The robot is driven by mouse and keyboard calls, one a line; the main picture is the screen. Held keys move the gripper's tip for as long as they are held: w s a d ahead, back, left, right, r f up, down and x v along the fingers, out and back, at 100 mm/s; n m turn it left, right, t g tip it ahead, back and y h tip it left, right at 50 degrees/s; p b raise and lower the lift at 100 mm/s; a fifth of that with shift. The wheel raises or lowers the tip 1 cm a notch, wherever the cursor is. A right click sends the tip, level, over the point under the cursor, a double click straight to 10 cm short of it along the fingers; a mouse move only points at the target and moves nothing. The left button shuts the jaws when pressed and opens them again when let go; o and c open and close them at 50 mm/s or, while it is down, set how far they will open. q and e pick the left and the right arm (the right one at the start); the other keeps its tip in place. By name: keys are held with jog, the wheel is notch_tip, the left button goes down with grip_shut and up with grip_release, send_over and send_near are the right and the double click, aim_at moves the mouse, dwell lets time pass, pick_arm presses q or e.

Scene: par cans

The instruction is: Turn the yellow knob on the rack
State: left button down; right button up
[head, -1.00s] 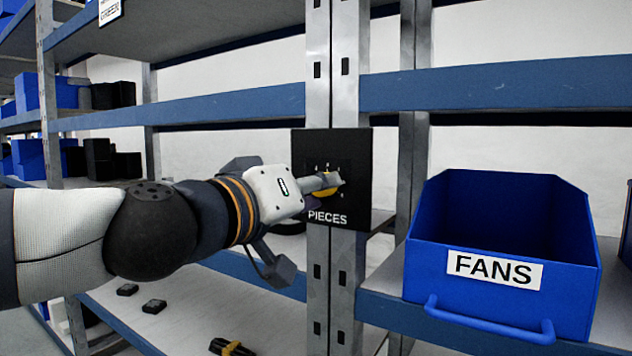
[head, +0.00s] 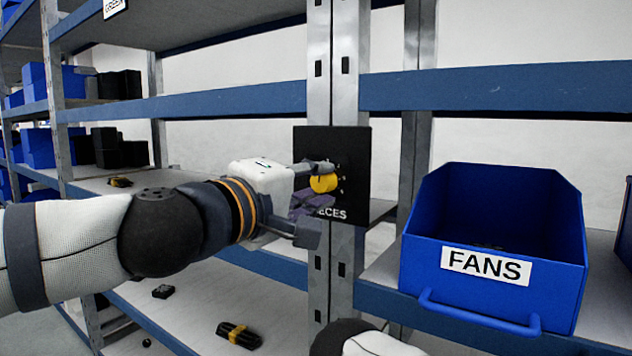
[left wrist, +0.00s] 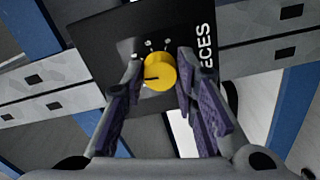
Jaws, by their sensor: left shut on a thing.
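The yellow knob (head: 323,183) is on a black panel (head: 354,160) fixed to the rack's metal upright. The panel has small white marks around the knob and a white label, partly covered, that reads "...ECES". My left gripper (head: 318,187) reaches in from the left and is shut on the knob, one finger above it and one below in the head view. In the left wrist view the knob (left wrist: 160,72) sits between the two fingertips, and a dark pointer line on its face points left. My right gripper is not in view.
A blue bin (head: 420,262) labelled FANS stands on the shelf right of the upright. Blue shelf beams (head: 230,104) run across at several heights. Black-and-yellow items (head: 238,335) lie on the lower shelf. Part of my other arm shows at the bottom edge.

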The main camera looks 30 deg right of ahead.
pick_arm(q)
jog(key=shift+n, duration=0.5)
jog(key=c, duration=1.3)
grip_release()
jog(key=shift+a, duration=0.15)
jog(key=v, duration=1.1)
jog(key=shift+s+a+f, duration=0.1)
jog(key=shift+s+a, duration=0.1)
jog(key=shift+a, duration=0.15)
